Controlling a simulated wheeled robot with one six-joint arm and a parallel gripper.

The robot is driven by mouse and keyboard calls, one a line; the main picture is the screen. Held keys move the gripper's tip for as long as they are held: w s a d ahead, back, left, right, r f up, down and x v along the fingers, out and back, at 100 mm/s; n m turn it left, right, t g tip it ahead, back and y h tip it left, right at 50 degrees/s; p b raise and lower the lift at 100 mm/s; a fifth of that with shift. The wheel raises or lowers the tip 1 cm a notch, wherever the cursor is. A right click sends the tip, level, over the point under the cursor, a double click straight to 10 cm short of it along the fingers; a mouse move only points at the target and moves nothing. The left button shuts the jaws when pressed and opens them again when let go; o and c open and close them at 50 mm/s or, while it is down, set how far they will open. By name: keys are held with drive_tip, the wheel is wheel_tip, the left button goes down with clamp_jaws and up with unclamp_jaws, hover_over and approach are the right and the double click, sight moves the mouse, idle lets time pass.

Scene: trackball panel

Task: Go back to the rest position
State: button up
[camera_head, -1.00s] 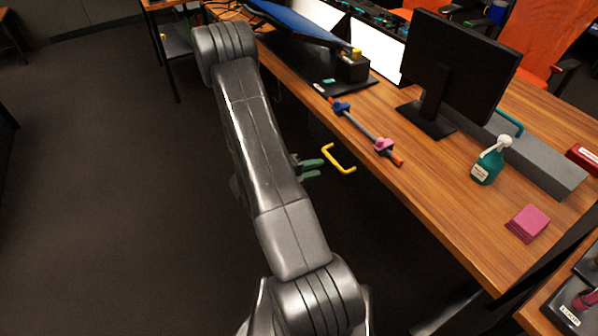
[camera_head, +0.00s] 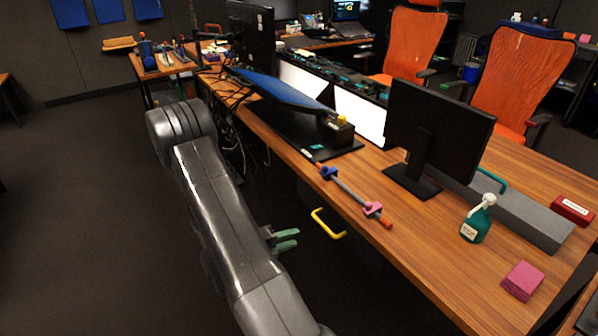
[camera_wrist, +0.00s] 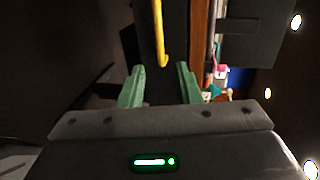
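My gripper (camera_head: 288,239) hangs in front of the desk edge, partly hidden behind my own arm. In the wrist view my gripper (camera_wrist: 160,84) has its two green fingers wide apart with nothing held between them. A yellow handle (camera_head: 328,224) is on the front of the desk, right of my gripper. The handle also shows beyond the fingertips in the wrist view (camera_wrist: 160,35). The trackball panel, a black box with a yellow ball (camera_head: 341,129), sits on the desk, away from my gripper.
The wooden desk (camera_head: 420,240) carries a monitor (camera_head: 437,125), a green spray bottle (camera_head: 476,222), pink notes (camera_head: 522,281) and a rod with blue and pink clamps (camera_head: 348,190). Orange chairs (camera_head: 520,85) stand behind. The dark floor (camera_head: 80,220) at left is clear.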

sight(326, 226)
drive_tip(key=b+x, duration=0.1)
drive_tip(key=x, duration=1.2)
drive_tip(key=shift+w+d, duration=0.2)
drive_tip(key=shift+d, duration=0.15)
drive_tip(key=shift+a, duration=0.1)
drive_tip(key=f+p+v, duration=0.1)
drive_tip(key=v, duration=1.6)
drive_tip(key=shift+s+a, duration=0.3)
idle(2.1)
drive_tip(key=shift+d+r, duration=0.1)
drive_tip(key=shift+r, duration=0.1)
